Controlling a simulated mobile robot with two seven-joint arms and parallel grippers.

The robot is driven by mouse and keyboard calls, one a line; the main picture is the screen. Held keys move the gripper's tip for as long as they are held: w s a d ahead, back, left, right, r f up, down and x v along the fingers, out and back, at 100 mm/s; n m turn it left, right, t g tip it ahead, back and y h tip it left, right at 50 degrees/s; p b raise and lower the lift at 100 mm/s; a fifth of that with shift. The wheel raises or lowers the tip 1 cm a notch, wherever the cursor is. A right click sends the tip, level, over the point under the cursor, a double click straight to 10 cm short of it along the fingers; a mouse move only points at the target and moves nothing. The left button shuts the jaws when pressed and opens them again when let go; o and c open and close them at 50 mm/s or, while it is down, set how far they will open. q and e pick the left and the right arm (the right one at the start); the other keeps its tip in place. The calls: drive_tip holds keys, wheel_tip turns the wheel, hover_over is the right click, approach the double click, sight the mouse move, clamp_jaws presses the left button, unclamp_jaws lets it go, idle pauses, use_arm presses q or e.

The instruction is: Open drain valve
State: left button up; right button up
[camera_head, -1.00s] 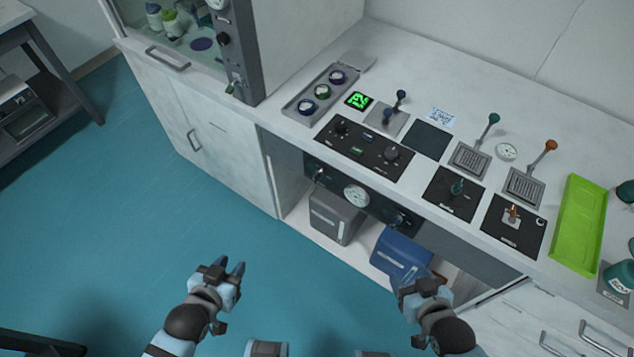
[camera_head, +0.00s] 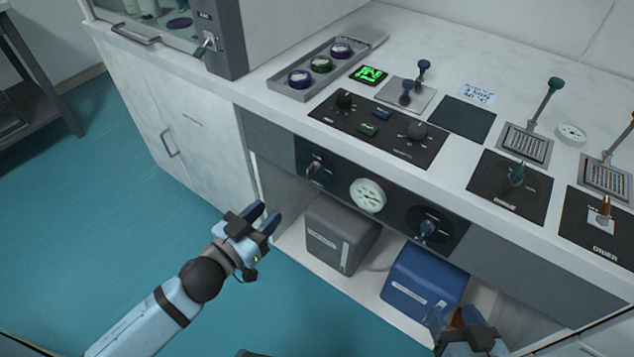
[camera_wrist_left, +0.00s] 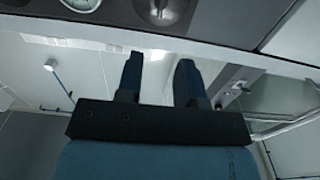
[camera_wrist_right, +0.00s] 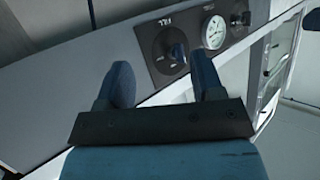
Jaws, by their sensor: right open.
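In the right wrist view, a dark knob (camera_wrist_right: 177,52) labelled what looks like FILL sits beside the gauge (camera_wrist_right: 214,32). My left gripper (camera_head: 269,213) is open and empty, below and left of the left knob. My right gripper (camera_head: 450,316) is open, low in front of the cabinet, below the right knob. No valve is touched.
Below the panel, a grey box (camera_head: 338,235) and a blue box (camera_head: 423,282) stand in the open cabinet. The countertop above holds a control panel (camera_head: 375,130), a green display (camera_head: 369,75) and several levers. Teal floor (camera_head: 60,230) is free at the left.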

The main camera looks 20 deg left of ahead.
sight(307, 172)
use_arm(q)
drive_tip(key=b+x, duration=0.1)
drive_tip(key=x, duration=1.2)
drive_tip(key=shift+w, duration=0.35)
drive_tip(key=shift+c, duration=0.2)
use_arm(e)
drive_tip(key=shift+w+a+r+t+y, duration=0.1)
drive_tip(key=shift+w+a+r+t, duration=0.1)
drive_tip(key=shift+r, duration=0.2)
drive_tip(key=shift+w+a+r+t+y, duration=0.1)
drive_tip(key=shift+a+r+t, duration=0.1)
drive_tip(key=shift+r, duration=0.2)
drive_tip(key=shift+w+a+r+t+y, duration=0.1)
drive_tip(key=shift+w+r+t, duration=0.1)
drive_tip(key=shift+r, duration=0.2)
use_arm(q)
clamp_jaws()
use_arm(e)
drive_tip(key=shift+f, duration=0.15)
